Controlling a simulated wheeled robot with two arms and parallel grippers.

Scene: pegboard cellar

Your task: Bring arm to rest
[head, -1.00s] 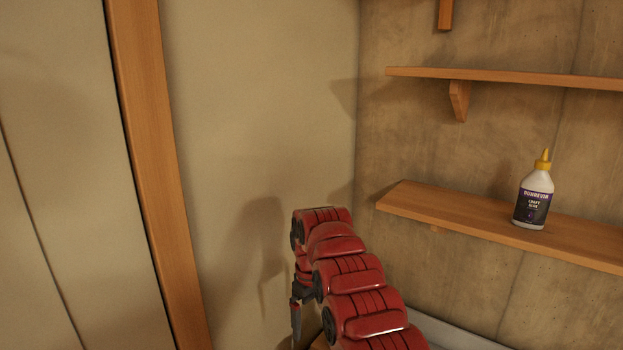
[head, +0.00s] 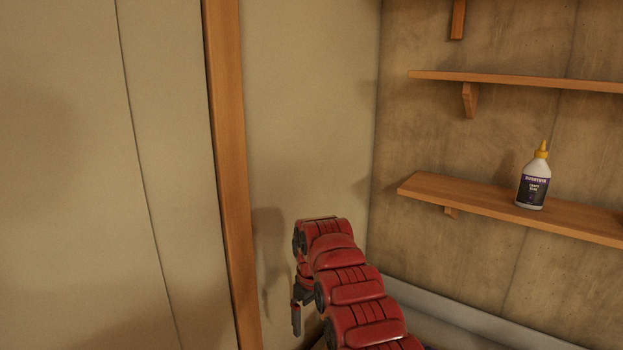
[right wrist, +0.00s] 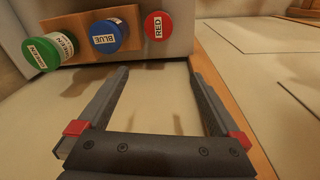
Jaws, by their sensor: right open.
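My right arm is red and segmented and reaches up from the bottom of the head view, bent at its top. My right gripper (head: 297,312) hangs below the bend as a dark grey finger shape, partly hidden by the arm. In the right wrist view, the right gripper (right wrist: 158,92) shows two dark fingers spread wide apart with red blocks at their bases. Nothing is between the fingers. My left gripper is in neither view.
A glue bottle (head: 534,180) with a yellow cap stands on the lower wooden shelf (head: 460,204), right of the arm. An upper shelf (head: 520,80) is bare where seen. The right wrist view shows lids marked green (right wrist: 42,52), blue (right wrist: 106,36) and red (right wrist: 159,26).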

